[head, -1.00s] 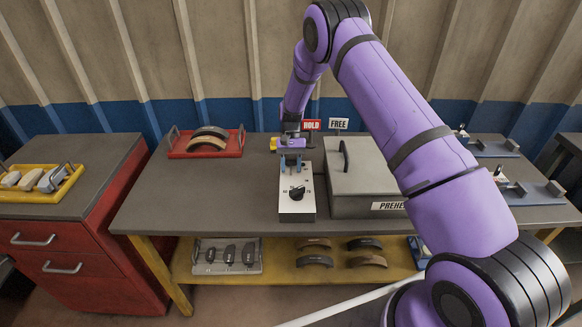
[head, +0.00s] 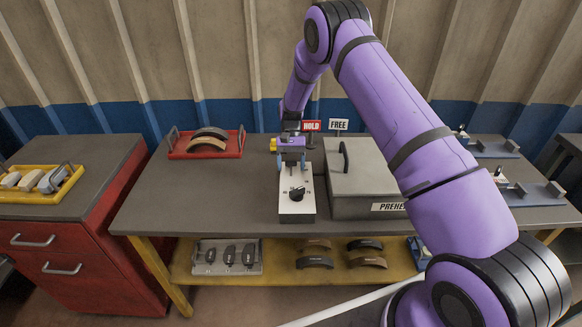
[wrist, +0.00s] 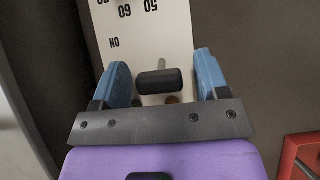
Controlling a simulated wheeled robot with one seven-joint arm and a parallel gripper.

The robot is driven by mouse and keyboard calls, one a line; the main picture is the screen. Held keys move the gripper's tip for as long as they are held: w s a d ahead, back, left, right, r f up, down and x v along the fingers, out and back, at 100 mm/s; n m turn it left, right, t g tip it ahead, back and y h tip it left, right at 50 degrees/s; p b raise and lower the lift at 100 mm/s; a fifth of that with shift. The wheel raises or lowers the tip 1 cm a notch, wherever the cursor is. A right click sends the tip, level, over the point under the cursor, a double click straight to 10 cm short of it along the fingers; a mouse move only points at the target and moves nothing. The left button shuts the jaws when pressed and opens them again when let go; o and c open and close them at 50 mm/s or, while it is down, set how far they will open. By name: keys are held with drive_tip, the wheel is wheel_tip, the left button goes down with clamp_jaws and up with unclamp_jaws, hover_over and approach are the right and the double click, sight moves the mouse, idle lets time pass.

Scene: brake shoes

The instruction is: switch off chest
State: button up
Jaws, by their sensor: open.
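The chest (head: 365,165) is a grey lidded box with a black handle and a label reading "PREHE", partly hidden by my arm. A white control box (head: 297,212) with a black dial (head: 297,193) stands just left of it. My gripper (head: 291,162) is over the far part of that box. In the wrist view, my open gripper (wrist: 163,80) has its blue fingertips on either side of a black switch lever (wrist: 158,81), with a gap visible on both sides. The word "ON" and dial numbers show on the white panel (wrist: 165,35).
A red tray (head: 240,152) with brake shoes lies left on the bench. Signs "HOLD" (head: 311,126) and "FREE" (head: 338,124) stand behind. Blue fixtures (head: 530,193) are at the right. The bench left of the control box is clear.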

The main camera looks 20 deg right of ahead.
drive_tip(key=v, duration=1)
drive_tip(key=s+d+r+n+t, duration=0.15)
drive_tip(key=s+r, duration=0.35)
drive_tip(key=r, duration=0.5)
drive_tip(key=s+r+t+h, duration=0.1)
drive_tip(key=s+r+t, duration=0.1)
drive_tip(key=s+r, duration=0.6)
drive_tip(key=s+d+r+t, duration=0.1)
drive_tip(key=s+r+t, duration=0.15)
drive_tip(key=r, duration=1.05)
drive_tip(key=s+r+n+t, duration=0.1)
drive_tip(key=s+r+t, duration=0.35)
drive_tip(key=s, duration=1.25)
drive_tip(key=s+d+n+t+h, duration=0.1)
drive_tip(key=s, duration=1.2)
drive_tip(key=shift+s+d+f+t, duration=0.3)
drive_tip(key=shift+d+f+t, duration=0.05)
drive_tip(key=shift+f, duration=0.1)
